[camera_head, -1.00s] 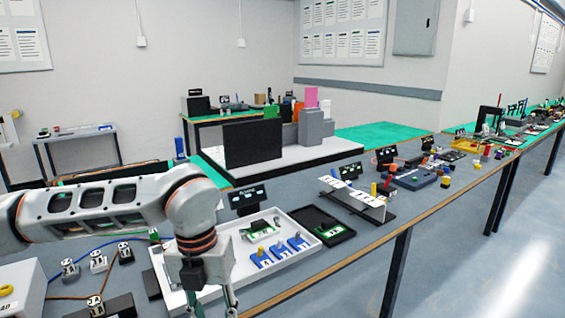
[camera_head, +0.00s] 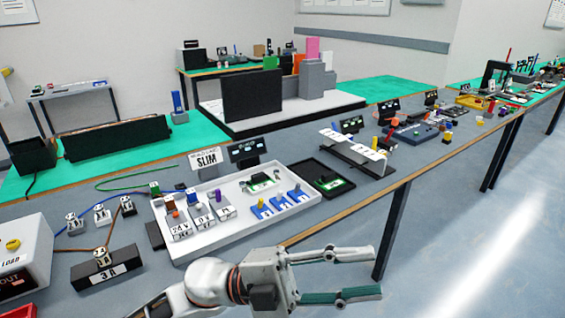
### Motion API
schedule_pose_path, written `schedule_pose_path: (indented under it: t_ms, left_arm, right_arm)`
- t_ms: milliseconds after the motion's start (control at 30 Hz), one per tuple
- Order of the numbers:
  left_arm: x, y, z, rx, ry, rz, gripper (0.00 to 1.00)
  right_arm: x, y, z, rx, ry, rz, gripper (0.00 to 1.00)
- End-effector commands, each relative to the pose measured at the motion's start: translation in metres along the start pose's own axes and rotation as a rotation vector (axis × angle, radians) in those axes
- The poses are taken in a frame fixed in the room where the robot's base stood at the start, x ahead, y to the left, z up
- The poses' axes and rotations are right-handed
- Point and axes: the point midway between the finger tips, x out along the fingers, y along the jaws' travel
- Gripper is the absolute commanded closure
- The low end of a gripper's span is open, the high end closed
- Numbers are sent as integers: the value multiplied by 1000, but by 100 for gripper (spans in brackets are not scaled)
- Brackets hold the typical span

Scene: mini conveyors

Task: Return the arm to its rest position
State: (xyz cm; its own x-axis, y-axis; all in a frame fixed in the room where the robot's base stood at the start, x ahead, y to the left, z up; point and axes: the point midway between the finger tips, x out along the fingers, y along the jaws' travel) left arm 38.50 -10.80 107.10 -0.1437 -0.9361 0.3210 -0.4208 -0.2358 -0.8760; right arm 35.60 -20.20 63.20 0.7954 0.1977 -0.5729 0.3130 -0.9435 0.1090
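My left gripper (camera_head: 374,273) is at the bottom middle of the head view, pointing right. Its two fingers are spread apart with nothing between them, so it is open and empty. Its arm (camera_head: 205,285) comes in from the bottom edge, white with orange rings. The gripper shows in front of the bench's front edge, below the white tray (camera_head: 185,252) in the picture and apart from it. My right gripper is not in view.
The tray holds grey labelled blocks (camera_head: 200,214), blue pieces (camera_head: 279,206) and a green board (camera_head: 260,184). A black tray (camera_head: 325,178) lies to its right. A block marked 3 A (camera_head: 107,266) stands left. The floor (camera_head: 470,235) at right is clear.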

Motion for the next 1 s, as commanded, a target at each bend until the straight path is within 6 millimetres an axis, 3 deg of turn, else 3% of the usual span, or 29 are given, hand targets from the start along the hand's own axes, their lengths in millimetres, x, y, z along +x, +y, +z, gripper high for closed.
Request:
schedule_pose_path:
  t_ms: [133,267,367,500,667,800,900,1000]
  left_arm:
    - [-37,-17,41,-117,-198,-275,66]
    - [-91,-11,82,-228,-411,-470,66]
    - [-143,12,110,-326,-593,-591,66]
    - [-226,71,134,-479,-868,-715,66]
    - [-312,159,131,-659,-1161,-785,66]
    - [-371,236,104,-808,-1378,-799,66]
    - [-399,278,82,-891,-1490,-794,66]
    - [-416,306,64,-950,-1562,-786,66]
  right_arm:
    - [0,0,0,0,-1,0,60]
    - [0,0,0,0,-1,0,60]
    - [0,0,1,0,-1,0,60]
    - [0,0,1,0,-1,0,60]
    - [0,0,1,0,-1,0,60]
    - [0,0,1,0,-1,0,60]
    - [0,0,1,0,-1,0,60]
    - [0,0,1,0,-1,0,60]
